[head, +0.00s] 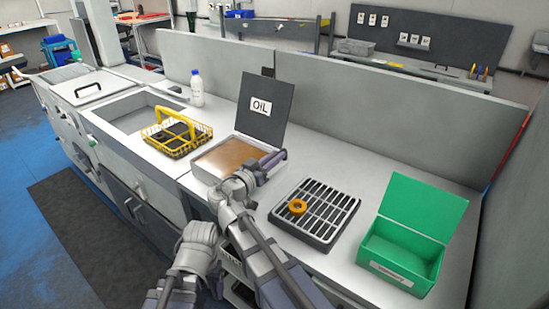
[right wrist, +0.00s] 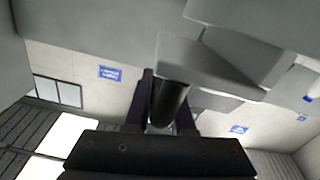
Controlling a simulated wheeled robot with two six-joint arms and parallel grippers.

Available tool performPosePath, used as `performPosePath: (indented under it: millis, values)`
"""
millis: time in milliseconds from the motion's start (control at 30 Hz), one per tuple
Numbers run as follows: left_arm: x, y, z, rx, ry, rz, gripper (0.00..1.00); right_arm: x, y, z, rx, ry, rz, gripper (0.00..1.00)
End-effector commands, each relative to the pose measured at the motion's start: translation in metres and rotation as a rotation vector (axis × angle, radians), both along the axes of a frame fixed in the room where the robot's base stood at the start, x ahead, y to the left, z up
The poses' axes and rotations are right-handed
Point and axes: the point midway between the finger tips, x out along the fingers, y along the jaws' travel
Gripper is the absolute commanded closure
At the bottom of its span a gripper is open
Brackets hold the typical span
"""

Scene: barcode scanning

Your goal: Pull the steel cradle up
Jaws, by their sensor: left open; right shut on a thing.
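The oil bath (head: 223,158) is a pale tray of brown oil set in the bench, with its dark lid marked OIL (head: 262,108) standing open behind it. My right gripper (head: 272,163) is at the right edge of the bath. In the right wrist view my right gripper (right wrist: 165,115) is shut on a dark round bar (right wrist: 170,98), which I take for the steel cradle's handle. The rest of the cradle cannot be made out, and I cannot tell whether it is in the oil. My left gripper (head: 200,238) is low in front of the bench, open, its fingers hard to see.
A yellow wire basket (head: 185,143) with dark parts stands left of the bath, and a white bottle (head: 197,92) behind it. Right of my arm are a black grate (head: 318,228) with an orange ring (head: 297,206) and an open green box (head: 446,219). A low grey wall (head: 400,130) closes the back.

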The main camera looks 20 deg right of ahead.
Motion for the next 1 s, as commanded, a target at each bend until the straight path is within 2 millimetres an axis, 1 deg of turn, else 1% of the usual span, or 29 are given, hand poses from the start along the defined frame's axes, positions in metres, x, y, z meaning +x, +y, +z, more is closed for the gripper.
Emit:
performPosePath:
  millis: [167,533,633,933,967,1000]
  values:
    - [0.000,0.000,0.010,0.000,0.000,0.000,0.22,-0.001,0.000,0.009,0.000,0.001,0.000,1.00]
    - [0.000,0.000,0.061,0.000,0.000,0.000,0.22,-0.001,0.000,0.061,-0.004,0.000,0.000,1.00]
    - [0.000,0.000,0.065,0.000,0.000,0.000,0.22,-0.001,0.000,0.065,-0.004,0.000,0.000,1.00]
    - [0.000,0.000,0.062,0.000,0.000,0.000,0.22,-0.001,0.000,0.063,-0.005,0.000,0.000,1.00]
    - [0.000,0.000,0.062,0.000,0.000,0.000,0.22,-0.001,0.000,0.063,-0.005,0.000,0.000,0.75]
    - [0.000,0.000,0.062,0.000,0.000,0.000,0.22,-0.001,0.000,0.063,-0.005,0.000,0.000,0.71]
